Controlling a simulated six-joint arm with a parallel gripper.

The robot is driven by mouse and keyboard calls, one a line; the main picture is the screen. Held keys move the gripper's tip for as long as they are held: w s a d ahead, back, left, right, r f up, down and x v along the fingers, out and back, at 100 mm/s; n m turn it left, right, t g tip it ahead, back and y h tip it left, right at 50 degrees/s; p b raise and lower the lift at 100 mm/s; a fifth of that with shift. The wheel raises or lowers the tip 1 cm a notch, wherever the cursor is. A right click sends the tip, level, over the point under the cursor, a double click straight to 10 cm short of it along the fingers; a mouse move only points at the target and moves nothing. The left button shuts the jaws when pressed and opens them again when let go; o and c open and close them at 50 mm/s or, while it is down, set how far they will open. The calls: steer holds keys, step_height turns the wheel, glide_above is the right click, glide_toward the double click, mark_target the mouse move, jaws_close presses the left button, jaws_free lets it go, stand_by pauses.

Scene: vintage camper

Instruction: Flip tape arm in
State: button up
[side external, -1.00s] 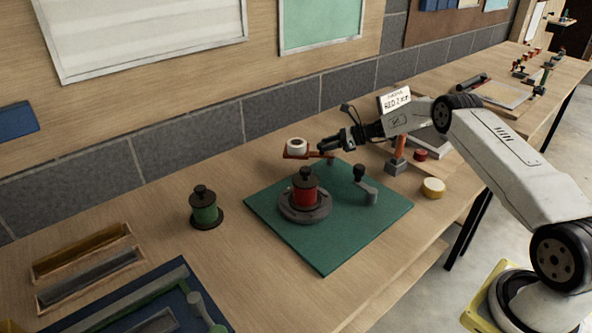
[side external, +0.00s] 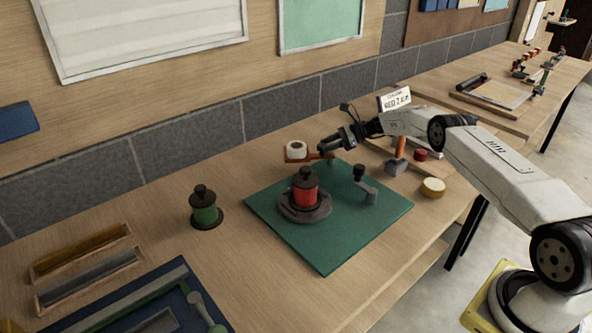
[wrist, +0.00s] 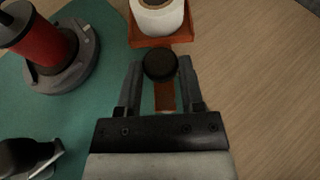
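The tape arm (side external: 296,158) is an orange-red bar with a white tape roll (side external: 296,148) in a holder at its left end. It sticks out at the back edge of the green mat, apart from the red spool. My gripper (side external: 328,146) is over the arm's right part. In the wrist view, a dark round knob (wrist: 160,65) on the arm sits between the two fingertips of my gripper (wrist: 160,68). The fingers lie close on both sides of the knob; I cannot tell whether they press it. The red spool (side external: 305,192) stands upright on a grey round base (side external: 304,210).
The green mat (side external: 340,240) also carries a dark-knobbed grey lever (side external: 364,184). A green spool (side external: 205,210) stands to the left. An orange-handled tool (side external: 400,150), a red cap (side external: 420,155) and a yellowish roll (side external: 433,187) are at the right.

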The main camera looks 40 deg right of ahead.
steer(key=o, duration=0.4)
steer(key=shift+o, duration=0.2)
steer(key=shift+d+r, duration=0.1)
steer(key=v, duration=0.7)
steer(key=shift+s+d, duration=0.2)
steer(key=shift+d, duration=0.05)
steer(key=shift+r, duration=0.1)
